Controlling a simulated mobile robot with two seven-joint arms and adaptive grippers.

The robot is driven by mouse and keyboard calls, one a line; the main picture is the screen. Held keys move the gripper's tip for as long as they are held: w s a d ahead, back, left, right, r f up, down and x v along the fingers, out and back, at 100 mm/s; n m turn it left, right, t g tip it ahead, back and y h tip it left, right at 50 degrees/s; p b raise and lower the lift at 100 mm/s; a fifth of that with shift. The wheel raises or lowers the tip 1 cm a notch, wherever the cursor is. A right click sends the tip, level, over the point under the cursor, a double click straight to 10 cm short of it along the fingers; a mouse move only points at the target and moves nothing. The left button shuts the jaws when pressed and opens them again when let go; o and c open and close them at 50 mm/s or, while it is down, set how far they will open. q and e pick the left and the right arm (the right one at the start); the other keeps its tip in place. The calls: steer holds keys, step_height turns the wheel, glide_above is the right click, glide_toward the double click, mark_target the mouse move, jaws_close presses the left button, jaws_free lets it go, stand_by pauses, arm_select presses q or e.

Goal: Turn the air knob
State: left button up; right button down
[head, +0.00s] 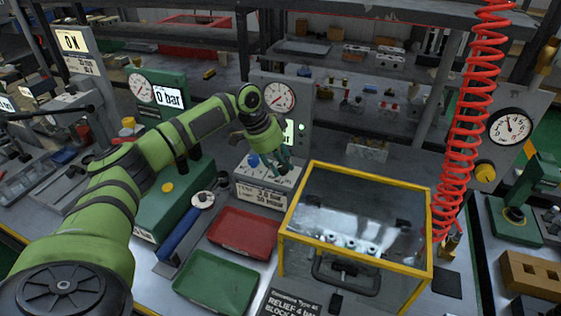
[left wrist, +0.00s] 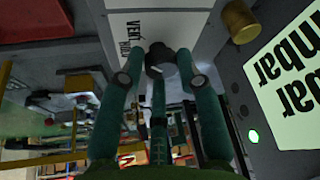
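My left gripper (head: 281,165) reaches in from the left in the head view, to the front of a grey gauge unit (head: 265,87). In the left wrist view, its green fingers (left wrist: 160,58) stand around a small dark knob (left wrist: 159,66), beside a white label that seems to read VENT. Contact between fingers and knob is not clear. In the head view the gripper hides that knob. A yellow knob (head: 485,172) sits on another grey gauge unit (head: 508,128) at the right. I cannot tell which knob is the air knob. My right gripper is out of view.
A yellow-framed clear box (head: 427,238) stands close to the right of my left gripper. A red tray (head: 242,232) and green tray (head: 215,284) lie in front. A red coiled hose (head: 470,110) hangs at the right. A green gauge unit (head: 160,97) stands behind my left arm.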

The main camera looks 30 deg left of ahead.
arm_select(q)
steer(key=shift+w+r, duration=0.1)
steer(key=shift+r, duration=0.05)
steer(key=shift+d+r+n+p, duration=0.1)
steer(key=shift+r+n+p, duration=0.15)
steer(key=shift+p, duration=0.5)
steer(key=n+y+p, duration=0.1)
steer(key=n+p, duration=0.3)
steer(key=p, duration=0.1)
steer(key=n+y+p, duration=0.2)
steer(key=n+p, duration=0.2)
steer(key=p, duration=0.2)
steer(key=n+t+y+p, duration=0.1)
steer(key=n+p, duration=0.3)
steer(key=p, duration=0.2)
steer(key=shift+w+d+r+y, duration=0.1)
steer(key=shift+d+r+y, duration=0.05)
steer(key=shift+d+y, duration=0.2)
steer(key=shift+w+n+y+p, duration=0.1)
steer(key=shift+n+y+p, duration=0.25)
steer(key=shift+n+p, duration=0.75)
steer(key=shift+f+n+g+y, duration=0.2)
steer(key=shift+n+g+y, duration=0.2)
steer(key=shift+n, duration=1.15)
steer(key=shift+a, duration=0.1)
steer(key=o, duration=1.1)
steer(key=shift+f, duration=0.2)
